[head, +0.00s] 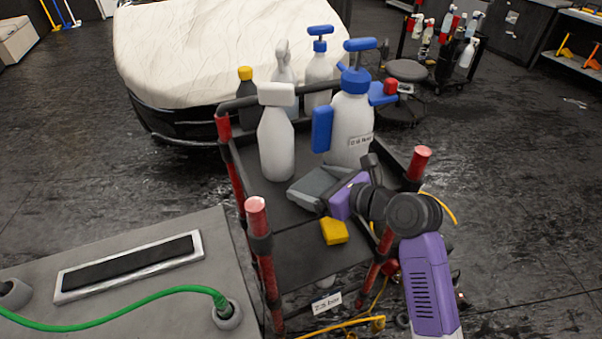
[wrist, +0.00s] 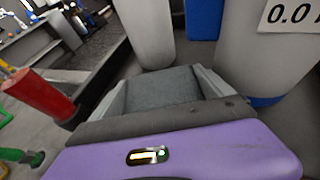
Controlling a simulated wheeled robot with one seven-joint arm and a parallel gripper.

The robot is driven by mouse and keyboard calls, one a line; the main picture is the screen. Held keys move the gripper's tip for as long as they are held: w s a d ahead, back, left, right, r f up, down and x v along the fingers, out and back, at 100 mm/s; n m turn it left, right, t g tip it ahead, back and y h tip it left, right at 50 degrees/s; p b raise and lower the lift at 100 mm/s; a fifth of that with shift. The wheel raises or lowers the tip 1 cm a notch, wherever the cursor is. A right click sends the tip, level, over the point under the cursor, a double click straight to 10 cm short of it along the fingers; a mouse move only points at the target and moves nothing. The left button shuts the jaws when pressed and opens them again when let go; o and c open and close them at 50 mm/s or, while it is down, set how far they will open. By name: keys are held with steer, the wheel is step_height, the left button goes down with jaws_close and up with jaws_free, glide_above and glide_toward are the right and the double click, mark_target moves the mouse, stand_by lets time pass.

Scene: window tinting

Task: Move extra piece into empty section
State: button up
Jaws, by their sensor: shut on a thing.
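My gripper (head: 314,188) is over the cart tray, beside the large white spray bottles. It is shut on a dark grey, flat piece, which shows between the fingers in the wrist view (wrist: 162,88). Its underside is hidden, so I cannot tell whether it touches the tray. The black cart tray (head: 290,262) has red posts and holds several bottles at its back. A yellow block (head: 334,231) lies on it in front of my gripper. The tray's front part is mostly bare. I cannot make out clear section dividers.
A white bottle (head: 277,140) stands close behind my gripper, and a large blue-topped sprayer (head: 350,125) is to its right. Red posts (head: 258,225) rise at the tray's corners. A covered car (head: 190,50) stands behind.

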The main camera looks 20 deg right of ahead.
mark_target(306, 177)
steer(key=w, duration=0.1)
steer(key=w+a, duration=0.1)
steer(key=w, duration=0.1)
steer(key=shift+w+a, duration=0.3)
steer(key=shift+w, duration=0.1)
steer(key=shift+w+f+p, duration=0.1)
steer(key=shift+f+p, duration=0.05)
steer(key=shift+p, duration=0.2)
steer(key=shift+f, duration=0.15)
steer(key=shift+f, duration=0.15)
steer(key=o, duration=1.2)
steer(key=shift+s+d+r, duration=0.1)
steer(key=shift+s+r, duration=0.15)
steer(key=v, duration=1.1)
steer(key=shift+s+d, duration=0.1)
steer(key=shift+s, duration=0.1)
